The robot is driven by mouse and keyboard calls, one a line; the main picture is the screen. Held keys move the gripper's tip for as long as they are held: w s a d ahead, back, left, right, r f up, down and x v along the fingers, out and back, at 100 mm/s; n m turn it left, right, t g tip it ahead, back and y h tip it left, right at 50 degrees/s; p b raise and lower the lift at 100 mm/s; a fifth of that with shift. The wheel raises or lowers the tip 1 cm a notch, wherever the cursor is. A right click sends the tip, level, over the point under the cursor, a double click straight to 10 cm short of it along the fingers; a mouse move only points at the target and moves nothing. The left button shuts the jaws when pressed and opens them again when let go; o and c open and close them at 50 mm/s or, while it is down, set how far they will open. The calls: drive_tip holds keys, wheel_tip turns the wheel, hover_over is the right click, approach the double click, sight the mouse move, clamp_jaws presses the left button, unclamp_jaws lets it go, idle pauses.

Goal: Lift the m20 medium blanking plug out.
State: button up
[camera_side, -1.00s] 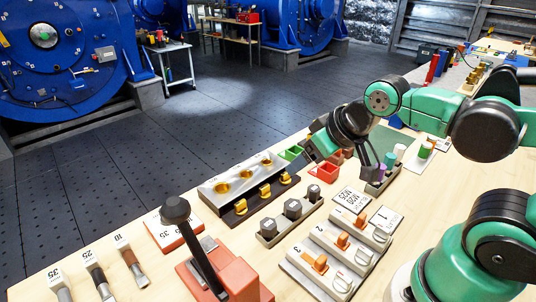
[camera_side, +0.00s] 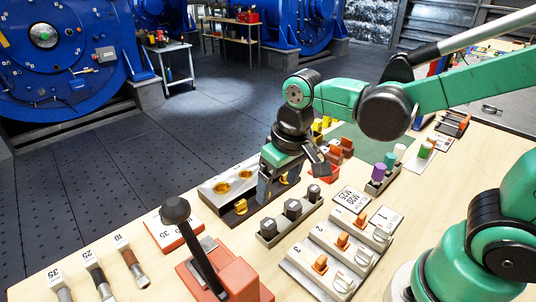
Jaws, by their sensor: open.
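Three dark grey hex-headed plugs stand upright in a grey rack at mid-bench; the middle one (camera_side: 293,207) sits between the left one (camera_side: 268,227) and the right one (camera_side: 313,191). I cannot read their sizes, so I cannot tell for certain which is the m20 medium blanking plug. My gripper (camera_side: 292,184) is open, pointing down just behind the rack. It is over the right end of a dark holder with brass-yellow pieces (camera_side: 240,207), one of which shows between its fingers. It appears empty and apart from the hex plugs. It hides part of the holder.
A silver plate (camera_side: 207,193) with brass rings lies behind the holder. A white M20/M25 card (camera_side: 350,200) lies right of the hex plugs. Numbered grey blocks (camera_side: 335,245) stand in front. An orange block with a black lever (camera_side: 235,277) is at left. Coloured pegs (camera_side: 379,172) stand at right.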

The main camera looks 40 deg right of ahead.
sight(268, 223)
drive_tip(key=a+f+g, duration=0.2)
drive_tip(key=shift+w+a+f, duration=0.1)
drive_tip(key=shift+w+f, duration=0.05)
drive_tip(key=shift+f, duration=2.85)
clamp_jaws()
